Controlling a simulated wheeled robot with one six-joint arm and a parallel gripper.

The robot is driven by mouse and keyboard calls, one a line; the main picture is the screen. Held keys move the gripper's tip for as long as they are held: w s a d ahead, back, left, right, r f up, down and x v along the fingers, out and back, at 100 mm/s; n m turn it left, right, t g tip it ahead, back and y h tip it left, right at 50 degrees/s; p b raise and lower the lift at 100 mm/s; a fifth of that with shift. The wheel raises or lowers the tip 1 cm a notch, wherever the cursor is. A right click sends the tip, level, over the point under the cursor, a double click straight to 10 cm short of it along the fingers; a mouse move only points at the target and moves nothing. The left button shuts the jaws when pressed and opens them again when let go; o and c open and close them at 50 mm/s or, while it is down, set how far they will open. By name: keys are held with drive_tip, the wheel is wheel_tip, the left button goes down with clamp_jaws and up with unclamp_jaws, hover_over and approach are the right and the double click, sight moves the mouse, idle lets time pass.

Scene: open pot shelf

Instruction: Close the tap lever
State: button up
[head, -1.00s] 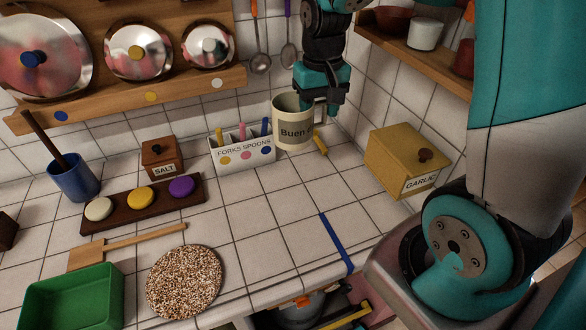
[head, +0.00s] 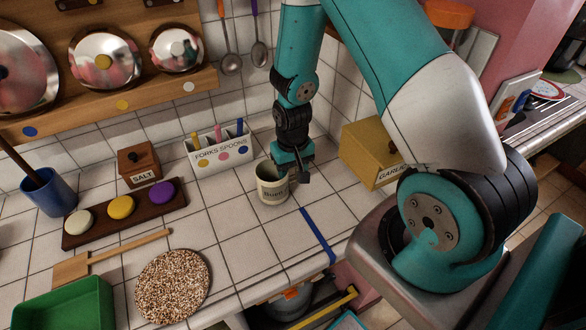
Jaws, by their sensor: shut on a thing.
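I see no tap or tap lever in the head view. My gripper (head: 291,172) is low over the counter, at the right side of a cream mug (head: 271,190) with dark lettering. It is shut on the mug near its rim; the fingertips are partly hidden. The mug is upright with its opening up. I cannot tell whether its base touches the tiles.
A yellow garlic box (head: 365,152) stands right of the mug. A forks-and-spoons holder (head: 221,152) stands behind it to the left. A blue strip (head: 318,234) lies in front. A speckled round mat (head: 172,286) and green tub (head: 75,305) are at front left.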

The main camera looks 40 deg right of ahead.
drive_tip(key=shift+f, duration=0.25)
drive_tip(key=shift+f, duration=0.2)
drive_tip(key=o, duration=1.2)
drive_tip(key=shift+r, duration=0.1)
